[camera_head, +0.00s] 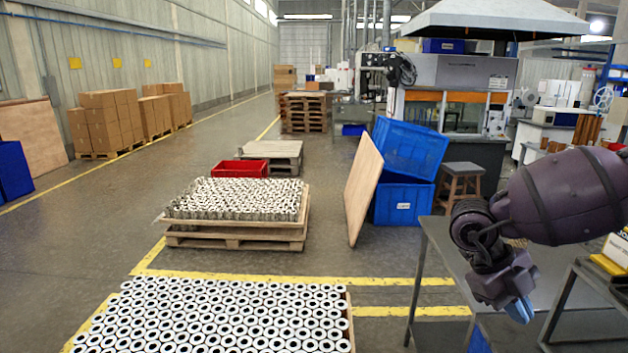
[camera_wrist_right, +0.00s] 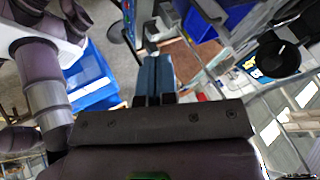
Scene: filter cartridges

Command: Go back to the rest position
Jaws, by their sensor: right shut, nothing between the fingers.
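My right gripper (camera_head: 520,309) hangs from its purple arm at the right of the head view, over the grey metal table (camera_head: 447,250). Its blue fingertips are together and empty. In the right wrist view the blue fingers of the right gripper (camera_wrist_right: 153,72) are closed with nothing between them. My left gripper does not show in the head view. Many white filter cartridges (camera_head: 215,318) stand packed in rows at the bottom of the head view. More cartridges (camera_head: 240,197) stand on a wooden pallet (camera_head: 232,238) behind them.
Blue crates (camera_head: 401,203), a leaning wooden board (camera_head: 362,190) and a stool (camera_head: 461,180) stand behind the table. A red crate (camera_head: 239,169) and stacked cardboard boxes (camera_head: 106,121) are farther back. The floor (camera_head: 90,235) at left is clear.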

